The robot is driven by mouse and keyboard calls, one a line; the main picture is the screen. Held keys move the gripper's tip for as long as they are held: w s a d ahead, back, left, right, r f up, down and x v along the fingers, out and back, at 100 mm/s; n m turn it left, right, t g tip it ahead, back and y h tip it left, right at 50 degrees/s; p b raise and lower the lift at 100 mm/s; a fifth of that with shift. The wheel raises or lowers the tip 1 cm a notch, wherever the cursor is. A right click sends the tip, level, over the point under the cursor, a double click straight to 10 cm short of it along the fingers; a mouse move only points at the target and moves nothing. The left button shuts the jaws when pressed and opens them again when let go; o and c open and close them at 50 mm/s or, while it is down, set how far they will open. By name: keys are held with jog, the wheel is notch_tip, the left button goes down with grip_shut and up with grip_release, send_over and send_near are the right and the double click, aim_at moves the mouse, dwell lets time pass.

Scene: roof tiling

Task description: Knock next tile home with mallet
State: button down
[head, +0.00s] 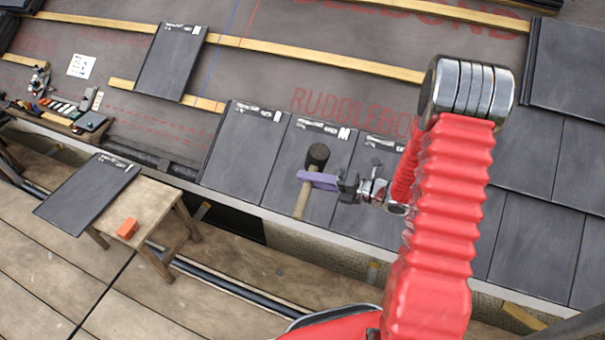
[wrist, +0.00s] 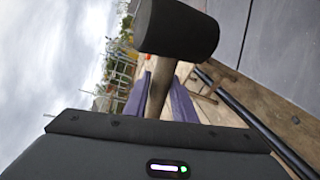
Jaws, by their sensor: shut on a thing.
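My gripper (head: 318,181), with purple fingers, is shut on the wooden handle of a mallet (head: 318,155). The mallet's black head is up and its handle hangs down over the lower tile row. It also shows large in the wrist view (wrist: 176,28), with the purple fingers (wrist: 160,95) around the handle. Dark grey tiles lie in the bottom row: a left end tile (head: 245,140), a tile (head: 290,165) behind the mallet, and one to its right (head: 350,190), partly hidden by my arm. Whether the mallet head touches a tile, I cannot tell.
One tile (head: 170,62) rests on the battens at the upper left. A tray of tools (head: 65,110) stands at the far left. Laid tiles (head: 565,70) cover the right side.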

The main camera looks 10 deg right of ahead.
jog(key=shift+w+r, duration=0.1)
jog(key=shift+w+a+r+m+t+h, duration=0.1)
jog(key=shift+a+m+t+h, duration=0.2)
jog(key=shift+m+t, duration=0.15)
jog(key=shift+w+a+r+m+t+h, duration=0.1)
jog(key=shift+w+a+m+t+h, duration=0.1)
jog(key=shift+m+t+h, duration=0.55)
jog(key=shift+s+d+m+t+h, duration=0.1)
jog(key=shift+m+t+h, duration=0.55)
jog(key=shift+m+t, duration=0.05)
jog(key=shift+s+d+f+m+t+h, duration=0.25)
jog(key=shift+d+m+t+h, duration=0.2)
jog(key=shift+m+h, duration=0.4)
